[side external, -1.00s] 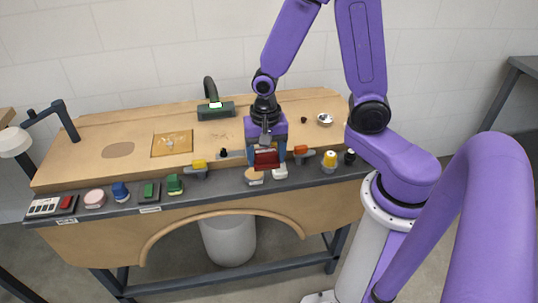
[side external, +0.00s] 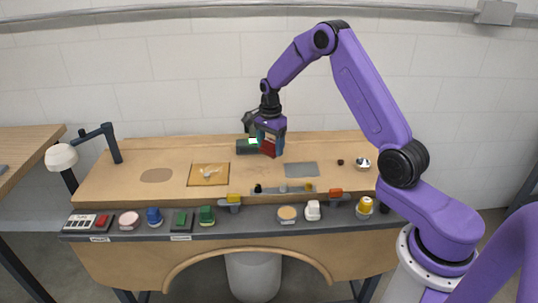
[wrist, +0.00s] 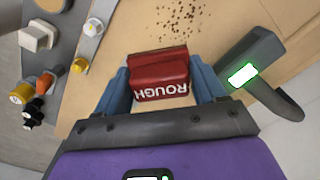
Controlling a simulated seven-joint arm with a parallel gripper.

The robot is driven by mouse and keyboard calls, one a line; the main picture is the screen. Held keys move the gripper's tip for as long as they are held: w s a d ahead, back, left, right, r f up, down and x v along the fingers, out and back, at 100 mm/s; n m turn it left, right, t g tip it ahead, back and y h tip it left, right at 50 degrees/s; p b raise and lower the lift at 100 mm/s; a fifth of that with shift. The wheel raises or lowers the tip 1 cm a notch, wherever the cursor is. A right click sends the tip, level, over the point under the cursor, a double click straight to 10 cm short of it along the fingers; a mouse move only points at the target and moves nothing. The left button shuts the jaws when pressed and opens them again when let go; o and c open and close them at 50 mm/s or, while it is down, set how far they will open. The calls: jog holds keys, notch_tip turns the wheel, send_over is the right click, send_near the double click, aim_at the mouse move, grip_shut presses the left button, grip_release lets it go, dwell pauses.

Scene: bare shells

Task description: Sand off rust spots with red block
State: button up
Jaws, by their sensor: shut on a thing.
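My gripper (side external: 269,147) is shut on the red block (side external: 267,147) and holds it above the rear middle of the bench. In the wrist view the red block (wrist: 159,75) sits between my blue fingers (wrist: 160,90), with the word "ROUGH" on it, upside down in the picture. Brown rust-like specks (wrist: 172,22) lie on a pale surface beyond the block in the wrist view. A flat grey plate (side external: 302,169) lies on the bench to the right of my gripper in the side view; specks on it are too small to tell there.
A rail with knobs (side external: 285,189) lies in front of the plate. Several coloured blocks and pads line the front ledge (side external: 260,218).

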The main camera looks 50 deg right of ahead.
jog(key=shift+w+d+f, duration=0.15)
jog(key=shift+w+d, duration=0.05)
jog(key=shift+d, duration=0.3)
send_over(271, 172)
jog(key=shift+w+d+f, duration=0.1)
jog(key=shift+d+f, duration=0.05)
jog(key=shift+f, duration=0.85)
jog(key=shift+w+d+f, duration=0.1)
jog(key=shift+w+f, duration=0.05)
jog(key=shift+f, duration=0.85)
jog(key=shift+w+d+f, duration=0.1)
jog(key=shift+d+f, duration=0.05)
jog(key=shift+f, duration=0.85)
notch_tip(271, 172, down, 2)
jog(key=shift+w+a+f, duration=0.1)
jog(key=shift+w+a, duration=0.6)
jog(key=shift+c, duration=0.4)
jog(key=shift+w+a, duration=3.1)
jog(key=shift+s+d, duration=3.75)
jog(key=shift+s, duration=0.25)
jog(key=shift+a, duration=0.4)
jog(key=shift+w+a, duration=3.7)
jog(key=shift+s+d, duration=3.8)
jog(key=shift+d, duration=0.05)
jog(key=shift+r, duration=4.2)
